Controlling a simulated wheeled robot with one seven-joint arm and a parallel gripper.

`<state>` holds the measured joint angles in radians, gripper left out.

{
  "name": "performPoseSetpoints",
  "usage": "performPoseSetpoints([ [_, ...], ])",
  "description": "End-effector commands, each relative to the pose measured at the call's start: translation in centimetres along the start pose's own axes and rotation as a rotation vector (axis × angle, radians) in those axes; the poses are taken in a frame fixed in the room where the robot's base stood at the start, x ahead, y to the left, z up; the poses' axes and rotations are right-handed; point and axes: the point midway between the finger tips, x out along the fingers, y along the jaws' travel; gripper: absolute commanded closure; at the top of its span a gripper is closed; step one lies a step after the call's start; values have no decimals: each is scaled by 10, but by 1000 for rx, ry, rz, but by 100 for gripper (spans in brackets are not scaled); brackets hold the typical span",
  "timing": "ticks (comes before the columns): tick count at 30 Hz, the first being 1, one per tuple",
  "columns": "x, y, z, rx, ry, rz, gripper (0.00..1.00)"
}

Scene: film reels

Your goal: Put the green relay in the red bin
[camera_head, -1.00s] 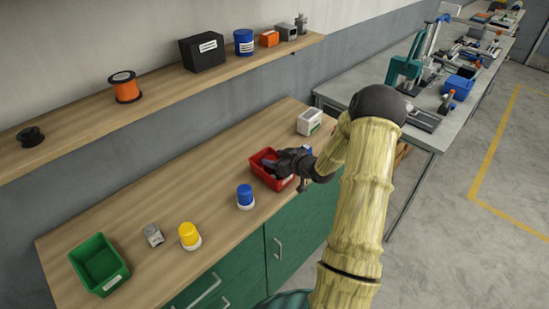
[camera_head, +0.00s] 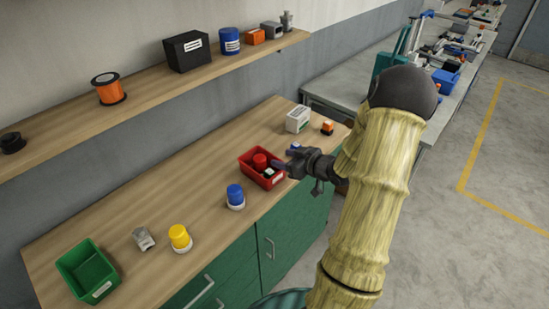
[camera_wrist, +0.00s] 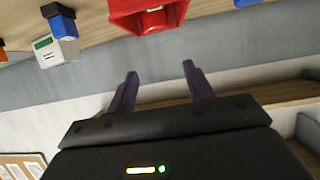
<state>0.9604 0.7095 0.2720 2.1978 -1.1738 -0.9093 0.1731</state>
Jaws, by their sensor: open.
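The red bin (camera_head: 246,170) stands on the wooden bench, with a red round piece (camera_head: 260,160) and a white label or piece visible in it. It also shows at the top of the wrist view (camera_wrist: 150,18). My gripper (camera_wrist: 160,70) is open, with nothing between its fingers. In the head view its fingers are at the bin's right side; whether they touch it I cannot tell. A white box with a green marking (camera_head: 298,118) stands behind and right of the bin, also at left in the wrist view (camera_wrist: 47,50). I cannot tell whether it is the green relay; no plainly green relay shows.
A blue piece (camera_wrist: 63,25) stands near the white box, partly hidden by my gripper in the head view. An orange piece (camera_head: 327,128), blue jar (camera_head: 235,194), yellow jar (camera_head: 179,236), grey piece (camera_head: 143,238) and green bin (camera_head: 74,263) are on the bench. A shelf (camera_head: 140,107) runs above.

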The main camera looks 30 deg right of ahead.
Motion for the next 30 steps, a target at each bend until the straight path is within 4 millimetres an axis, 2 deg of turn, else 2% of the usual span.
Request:
performPoseSetpoints([
  [3, -16, 1, 0, 0, 0, 3, 48],
  [8, -24, 0, 0, 0, 0, 0, 48],
  [24, -22, -1, -1, -1, -3, 1, 48],
  [30, -11, -14, -6, -21, -109, 50, 48],
])
